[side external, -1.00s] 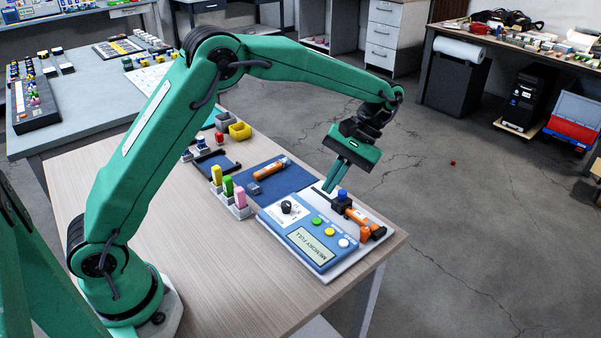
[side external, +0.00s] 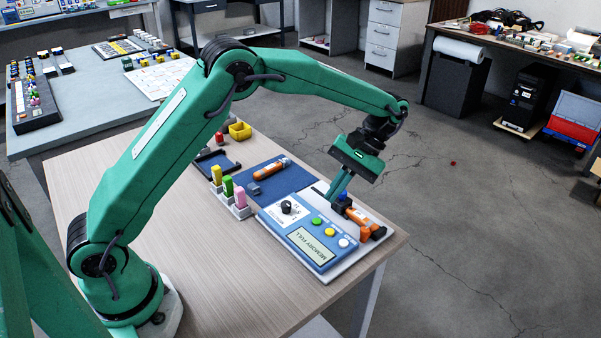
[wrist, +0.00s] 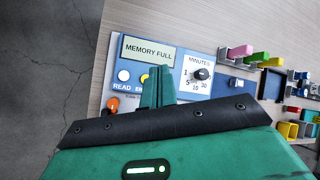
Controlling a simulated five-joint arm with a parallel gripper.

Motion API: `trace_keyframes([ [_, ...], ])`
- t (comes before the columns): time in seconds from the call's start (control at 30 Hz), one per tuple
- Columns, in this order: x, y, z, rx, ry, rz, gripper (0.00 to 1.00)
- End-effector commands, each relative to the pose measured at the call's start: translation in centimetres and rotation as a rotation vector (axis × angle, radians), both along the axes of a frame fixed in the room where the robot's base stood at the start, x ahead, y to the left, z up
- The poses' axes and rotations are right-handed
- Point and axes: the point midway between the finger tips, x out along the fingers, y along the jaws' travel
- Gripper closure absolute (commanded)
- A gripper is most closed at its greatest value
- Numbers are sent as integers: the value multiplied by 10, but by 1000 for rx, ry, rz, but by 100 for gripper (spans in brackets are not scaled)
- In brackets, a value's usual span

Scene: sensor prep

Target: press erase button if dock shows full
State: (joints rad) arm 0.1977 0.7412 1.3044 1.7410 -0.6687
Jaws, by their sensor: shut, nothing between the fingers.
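The blue dock (side external: 283,234) lies flat near the table's front right corner. Beside the display are a white button (wrist: 123,75) labelled READ and a yellow button (wrist: 145,78) whose label, starting "ER", is partly covered by my fingers. A green button (side external: 317,219) shows in the side view and is hidden in the wrist view. My gripper (side external: 334,197) is shut and empty, its fingers pointing down at the dock's far edge. I cannot tell how high the tips are above it.
A black knob (wrist: 201,74) sits on the dock's minutes dial. Coloured blocks (side external: 227,187) stand in holders, and a dark blue mat (side external: 291,181) lies behind the dock.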

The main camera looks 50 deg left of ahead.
Motion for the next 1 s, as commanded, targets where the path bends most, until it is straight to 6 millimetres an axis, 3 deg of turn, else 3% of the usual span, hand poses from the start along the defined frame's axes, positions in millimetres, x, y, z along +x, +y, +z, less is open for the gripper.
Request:
trace_keyframes([
  [0.6,0,0,-60,0,2,0,100],
  [1.0,0,0,-79,0,0,0,100],
])
